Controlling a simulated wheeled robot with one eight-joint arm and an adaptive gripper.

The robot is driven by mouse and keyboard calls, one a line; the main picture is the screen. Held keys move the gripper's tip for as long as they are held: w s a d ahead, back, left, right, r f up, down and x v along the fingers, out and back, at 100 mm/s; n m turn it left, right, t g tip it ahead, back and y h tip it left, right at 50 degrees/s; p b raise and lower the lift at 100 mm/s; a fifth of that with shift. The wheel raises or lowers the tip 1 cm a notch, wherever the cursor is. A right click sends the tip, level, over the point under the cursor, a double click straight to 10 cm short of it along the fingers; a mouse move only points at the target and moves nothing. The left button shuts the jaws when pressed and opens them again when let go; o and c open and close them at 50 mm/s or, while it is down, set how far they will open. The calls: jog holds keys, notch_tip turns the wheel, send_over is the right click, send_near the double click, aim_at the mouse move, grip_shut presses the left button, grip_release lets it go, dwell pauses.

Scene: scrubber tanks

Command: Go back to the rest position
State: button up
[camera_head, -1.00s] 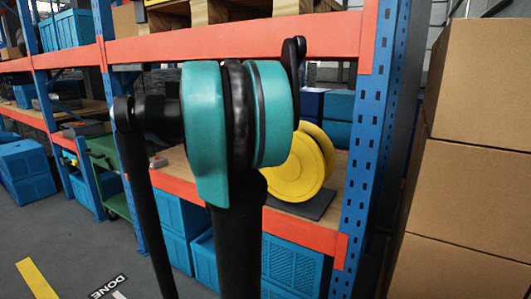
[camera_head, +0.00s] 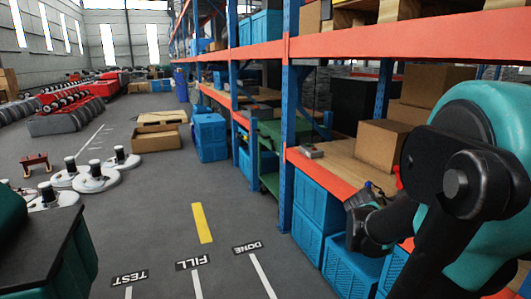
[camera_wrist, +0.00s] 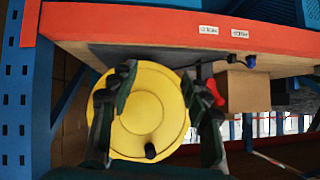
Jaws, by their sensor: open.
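My gripper (camera_wrist: 158,78) is open in the wrist view, with one dark finger on each side of the picture. Behind the fingers is a yellow disc (camera_wrist: 150,112) with a small black knob; the fingers overlap its edges, and the gap between them and the disc cannot be judged. In the head view my arm fills the right edge, with my gripper (camera_head: 364,208) by the shelf front. The yellow disc does not show there.
An orange-edged rack (camera_head: 400,38) with blue posts runs along the right. Cardboard boxes (camera_head: 382,144) stand on its wooden shelf and blue crates (camera_head: 318,205) sit below. White round discs (camera_head: 92,178) stand on the floor at left.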

jog(key=s+a+f+n+y, duration=0.3)
jog(key=a+f+n, duration=0.1)
jog(key=a, duration=0.3)
jog(key=s+a+f+n+g+y, duration=0.1)
jog(key=s+a+f+n+y, duration=0.2)
jog(key=a, duration=0.5)
jog(key=s+a+f+n+y, duration=0.3)
jog(key=a+f+n, duration=0.2)
jog(key=a+n, duration=0.2)
jog(key=shift+s+a+f, duration=0.15)
jog(key=shift+a+f, duration=0.1)
jog(key=shift+f, duration=0.05)
jog(key=shift+c, duration=0.6)
